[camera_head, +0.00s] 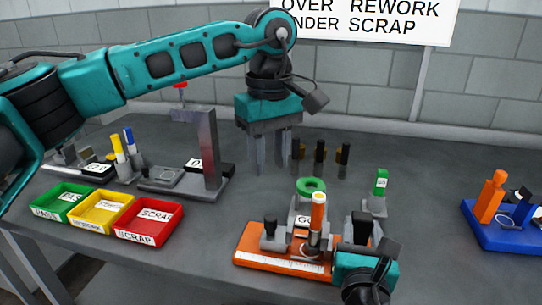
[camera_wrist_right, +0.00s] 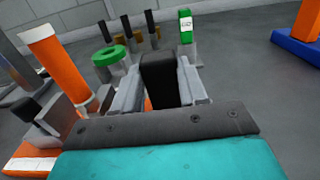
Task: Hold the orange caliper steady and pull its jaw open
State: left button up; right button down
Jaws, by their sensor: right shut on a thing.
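The orange caliper (camera_head: 246,240) lies near the table's front edge, with a white ruled scale along its front. A grey post with a black top (camera_head: 269,222) stands at its left end. An orange cylinder with a pale top (camera_head: 318,210) stands at its middle; it shows at left in the wrist view (camera_wrist_right: 58,65). My right gripper (camera_head: 358,228) is at the caliper's right end, shut on a black-topped handle (camera_wrist_right: 160,80) between its fingers. My left gripper (camera_head: 271,155) hangs behind the caliper, fingers down, open and empty.
Green, yellow and red trays (camera_head: 148,224) stand at left, the red one marked SCRAP. A grey stand (camera_head: 208,150) rises behind them. A green ring (camera_head: 311,186), a green-topped gauge (camera_head: 380,183) and several dark pegs (camera_head: 320,152) stand behind the caliper. A blue-based fixture (camera_head: 500,235) is at right.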

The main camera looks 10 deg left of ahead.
jog(key=c, duration=0.5)
grip_release()
